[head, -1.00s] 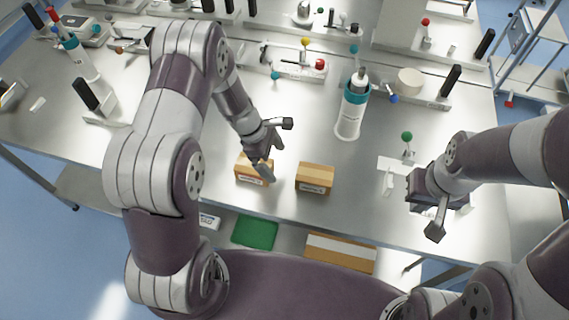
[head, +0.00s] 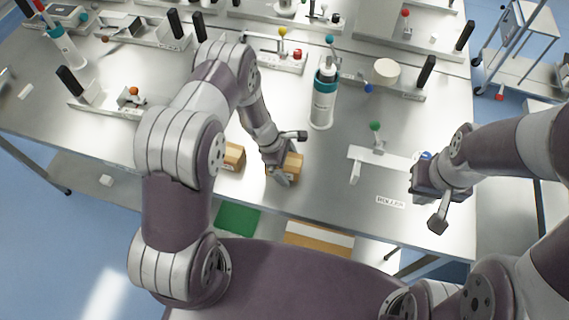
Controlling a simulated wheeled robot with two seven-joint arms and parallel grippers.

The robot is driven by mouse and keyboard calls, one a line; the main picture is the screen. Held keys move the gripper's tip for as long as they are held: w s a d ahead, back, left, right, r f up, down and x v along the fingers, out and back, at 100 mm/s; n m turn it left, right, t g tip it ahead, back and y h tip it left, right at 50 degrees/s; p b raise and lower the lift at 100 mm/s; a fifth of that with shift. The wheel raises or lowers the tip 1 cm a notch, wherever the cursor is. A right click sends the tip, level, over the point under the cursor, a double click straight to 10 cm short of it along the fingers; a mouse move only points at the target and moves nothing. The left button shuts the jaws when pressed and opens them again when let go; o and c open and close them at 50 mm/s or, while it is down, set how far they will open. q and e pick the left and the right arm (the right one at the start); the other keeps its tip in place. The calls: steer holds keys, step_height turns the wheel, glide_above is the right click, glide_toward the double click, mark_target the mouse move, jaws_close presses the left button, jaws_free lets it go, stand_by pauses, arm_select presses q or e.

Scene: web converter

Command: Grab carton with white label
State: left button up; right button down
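Two small brown cartons are on the steel table near its front edge. The left carton (head: 233,157) is partly hidden behind my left arm, and a bit of white shows low on its front. The right carton (head: 294,165) is largely covered by my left gripper (head: 291,159), so its label cannot be seen. That gripper's fingers are spread, one beyond the carton and one at its near side. I cannot tell whether they touch it. My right gripper (head: 430,190) is open and empty, over the table's right part.
A teal-and-white bottle (head: 323,97) stands behind the right carton. A white bracket (head: 372,156) with a green knob (head: 375,126) lies to the right. Fixtures line the back. Below the front edge are a green item (head: 237,219) and a larger cardboard box (head: 318,238).

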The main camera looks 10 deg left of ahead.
arm_select(q)
steer(key=shift+a, duration=0.15)
steer(key=c, duration=0.9)
steer(key=shift+r, duration=0.15)
